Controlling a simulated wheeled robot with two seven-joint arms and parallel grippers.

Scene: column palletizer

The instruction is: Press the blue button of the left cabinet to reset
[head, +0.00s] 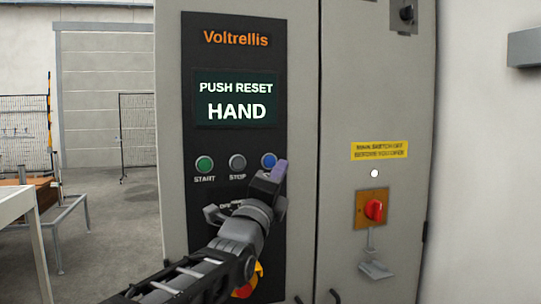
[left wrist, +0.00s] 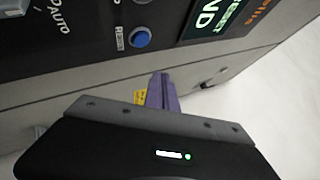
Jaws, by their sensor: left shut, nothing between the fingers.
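The left cabinet (head: 171,130) has a dark control panel with a screen (head: 236,99) reading "PUSH RESET HAND". The blue button (head: 269,160) sits at the right end of a row on that panel. It also shows in the left wrist view (left wrist: 141,37), beside the label "RESET". My left gripper (head: 279,171) is shut and empty, its purple fingertips just below and right of the blue button in the head view. In the left wrist view the fingertips (left wrist: 160,78) appear apart from the button. My right gripper is not in view.
A green start button (head: 204,164) and a grey stop button (head: 237,163) sit left of the blue one. A red rotary switch (head: 373,209) is on the right cabinet door. My arm partly hides the lower panel and a red-yellow control. A white table (head: 22,204) stands at left.

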